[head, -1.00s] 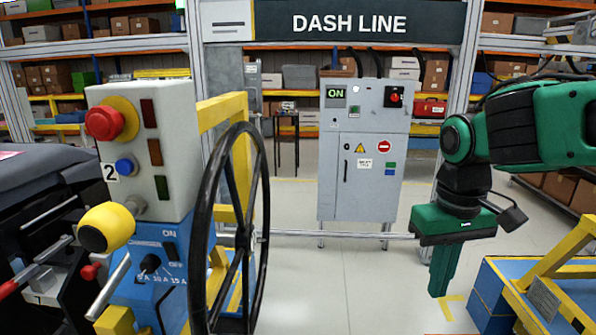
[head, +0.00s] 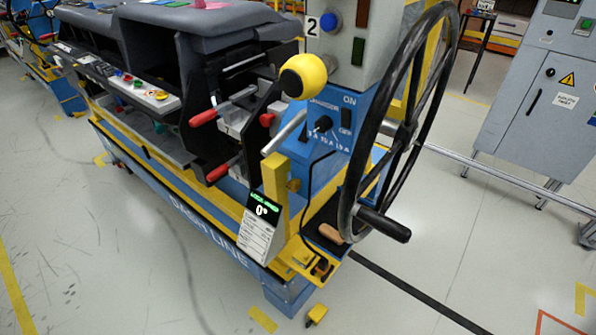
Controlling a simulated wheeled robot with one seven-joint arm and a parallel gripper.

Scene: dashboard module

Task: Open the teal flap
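I cannot make out a teal flap for certain in the head view. The dark grey dashboard module (head: 225,45) lies across the upper left on a blue and yellow stand (head: 190,205). Its front has dark open recesses and a pale strip with several coloured buttons (head: 128,86). A small green-teal spot (head: 160,127) shows below that strip, too small to identify. Two red-tipped levers (head: 203,118) stick out at the module's near end. My gripper is out of view now.
A yellow-knobbed lever (head: 304,76) and a large black handwheel (head: 400,120) stand at the stand's near end. A grey cabinet (head: 530,110) stands at the right.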

